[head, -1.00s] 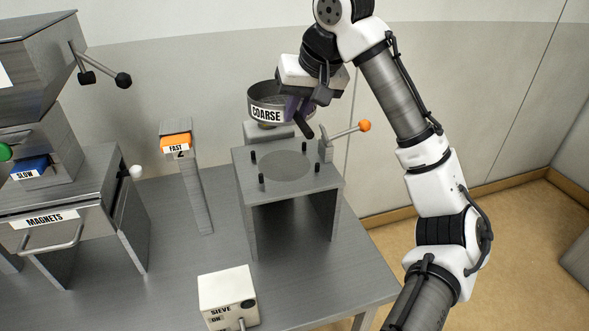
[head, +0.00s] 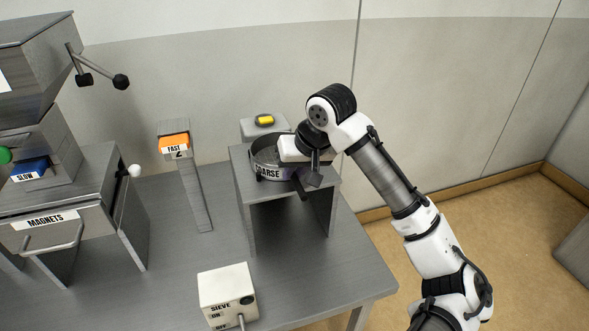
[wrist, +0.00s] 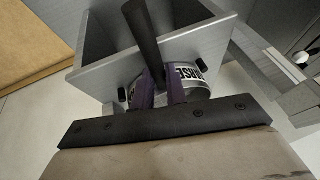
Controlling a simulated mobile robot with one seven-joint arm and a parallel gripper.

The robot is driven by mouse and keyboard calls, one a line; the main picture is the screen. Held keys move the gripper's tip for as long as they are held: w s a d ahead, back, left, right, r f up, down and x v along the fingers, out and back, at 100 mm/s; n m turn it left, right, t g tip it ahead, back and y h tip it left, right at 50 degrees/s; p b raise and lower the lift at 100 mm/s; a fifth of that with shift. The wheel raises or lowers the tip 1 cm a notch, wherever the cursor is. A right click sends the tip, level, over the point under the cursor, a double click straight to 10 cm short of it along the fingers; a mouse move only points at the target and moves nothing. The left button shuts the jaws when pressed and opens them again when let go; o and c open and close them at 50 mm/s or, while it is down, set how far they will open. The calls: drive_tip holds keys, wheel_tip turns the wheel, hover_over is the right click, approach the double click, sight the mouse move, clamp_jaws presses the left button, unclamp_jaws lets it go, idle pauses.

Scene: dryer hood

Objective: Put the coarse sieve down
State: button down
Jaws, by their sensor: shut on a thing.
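The coarse sieve (head: 268,172) is a round grey metal pan with a white COARSE label on its side. It sits at the top of the grey metal stand (head: 240,190), among the short black pegs; whether it touches the plate is hard to tell. My gripper (head: 303,182) is at the sieve's right front side, shut on its dark handle. In the wrist view the purple fingers (wrist: 160,92) clasp the black handle (wrist: 143,35), with part of the labelled sieve (wrist: 190,80) behind them.
A control box (head: 228,295) marked SIEVE stands in front of the stand. A post with an orange FAST button (head: 174,144) is to the left. The MAGNETS drawer unit (head: 50,235) is further left. A box with a yellow top (head: 264,120) shows behind the stand.

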drive_tip(key=c, duration=1.4)
unclamp_jaws()
drive_tip(key=b+v, duration=0.2)
drive_tip(key=v, duration=1)
